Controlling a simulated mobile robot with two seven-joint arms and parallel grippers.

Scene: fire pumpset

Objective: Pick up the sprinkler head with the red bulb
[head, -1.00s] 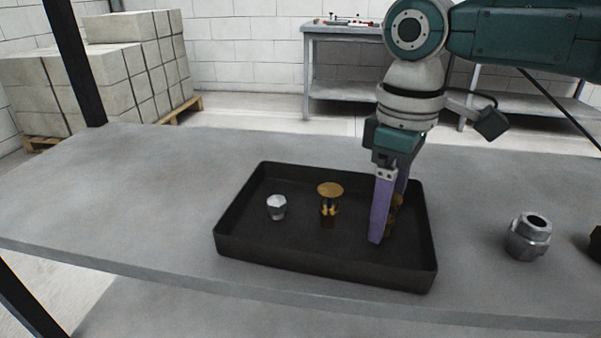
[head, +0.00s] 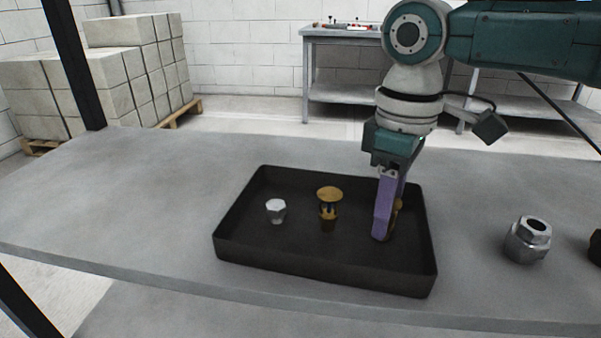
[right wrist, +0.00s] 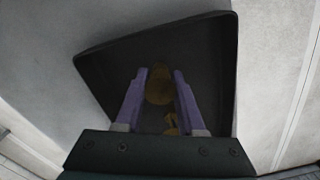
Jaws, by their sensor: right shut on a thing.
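A brass sprinkler head (head: 398,211) sits in the right part of the dark tray (head: 325,277), mostly hidden behind a purple finger. My right gripper (head: 386,232) points down into the tray and is shut on this sprinkler head. In the right wrist view its brass disc (right wrist: 159,84) shows between the two purple fingers. Its bulb is hidden, so I cannot tell the colour. A second brass sprinkler head (head: 329,205) stands upright in the middle of the tray, apart from the gripper; its bulb looks bluish. My left gripper is not in view.
A larger steel coupling (head: 528,239) stands on the grey table (head: 130,200) right of the tray, with a dark object (head: 595,246) at the right edge. The table left of the tray is clear.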

